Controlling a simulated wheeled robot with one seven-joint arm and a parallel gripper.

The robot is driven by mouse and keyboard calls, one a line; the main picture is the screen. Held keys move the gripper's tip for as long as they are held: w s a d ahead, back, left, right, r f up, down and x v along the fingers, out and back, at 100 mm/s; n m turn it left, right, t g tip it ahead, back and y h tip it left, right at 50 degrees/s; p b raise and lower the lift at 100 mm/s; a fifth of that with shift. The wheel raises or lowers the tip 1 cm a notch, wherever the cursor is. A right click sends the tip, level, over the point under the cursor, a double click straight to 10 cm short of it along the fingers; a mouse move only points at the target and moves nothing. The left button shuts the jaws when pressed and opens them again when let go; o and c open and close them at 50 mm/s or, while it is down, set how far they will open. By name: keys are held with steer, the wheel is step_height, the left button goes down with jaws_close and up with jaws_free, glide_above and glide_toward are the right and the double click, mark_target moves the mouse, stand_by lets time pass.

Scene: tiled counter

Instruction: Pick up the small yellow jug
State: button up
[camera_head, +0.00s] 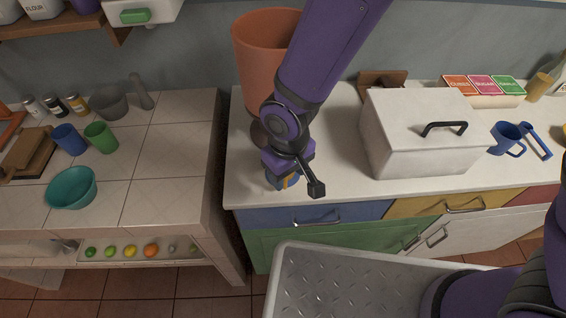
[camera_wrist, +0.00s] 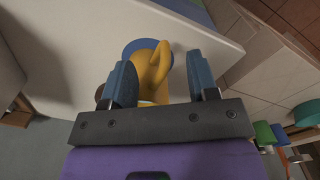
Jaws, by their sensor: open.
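The small yellow jug (camera_wrist: 148,62) stands on the white counter in the wrist view, between the two blue fingers of my gripper (camera_wrist: 163,82). Its curved handle (camera_wrist: 161,62) faces up in that picture, and a blue round part shows behind it. The fingers are apart, one on each side of the jug, with a gap visible at the right finger. In the head view my gripper (camera_head: 283,181) is low over the counter's front left edge.
A large orange bin (camera_head: 262,50) stands behind my arm. A white lidded box (camera_head: 420,135) is to the right, with a blue mug (camera_head: 507,138) beyond it. A gap separates this counter from the tiled one (camera_head: 170,150) holding a teal bowl (camera_head: 71,189) and cups.

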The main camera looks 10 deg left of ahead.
steer(key=shift+w+a+f, duration=0.1)
steer(key=shift+a+f, duration=0.05)
steer(key=shift+f, duration=1.55)
steer(key=shift+c, duration=0.5)
jaws_close()
